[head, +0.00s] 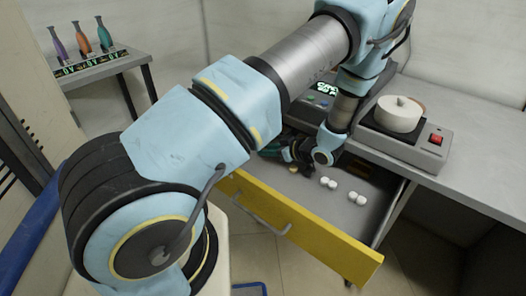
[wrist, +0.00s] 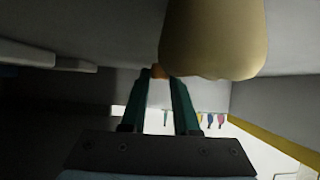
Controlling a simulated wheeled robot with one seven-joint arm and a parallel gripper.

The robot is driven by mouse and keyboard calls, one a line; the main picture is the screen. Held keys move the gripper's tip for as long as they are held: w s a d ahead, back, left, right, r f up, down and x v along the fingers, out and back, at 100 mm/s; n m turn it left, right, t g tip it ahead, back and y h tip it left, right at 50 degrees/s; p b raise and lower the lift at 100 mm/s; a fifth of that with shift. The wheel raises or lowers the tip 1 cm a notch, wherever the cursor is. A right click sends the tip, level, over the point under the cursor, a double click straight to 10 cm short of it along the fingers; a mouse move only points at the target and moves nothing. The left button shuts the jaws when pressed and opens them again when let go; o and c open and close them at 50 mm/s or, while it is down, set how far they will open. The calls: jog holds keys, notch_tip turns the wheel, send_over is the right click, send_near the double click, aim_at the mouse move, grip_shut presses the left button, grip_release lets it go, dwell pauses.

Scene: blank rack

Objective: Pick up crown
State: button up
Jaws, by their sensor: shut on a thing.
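My gripper (head: 268,151) is low inside the open drawer (head: 345,238), with its teal fingers pointing left. A pale yellow rounded thing (wrist: 212,38) fills the top of the wrist view, beside the fingers and nearer the camera. A small yellowish piece (head: 292,168) lies on the drawer floor beside my gripper; it may be the same thing.
Two pairs of white rounded pieces (head: 328,183) (head: 357,198) lie on the drawer floor. The yellow drawer front (head: 300,229) and the worktop (head: 465,150) bound the space. A grey device (head: 425,150) with a white round pot (head: 398,113) stands above. Colored vases (head: 82,40) stand far left.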

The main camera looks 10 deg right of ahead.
grip_shut()
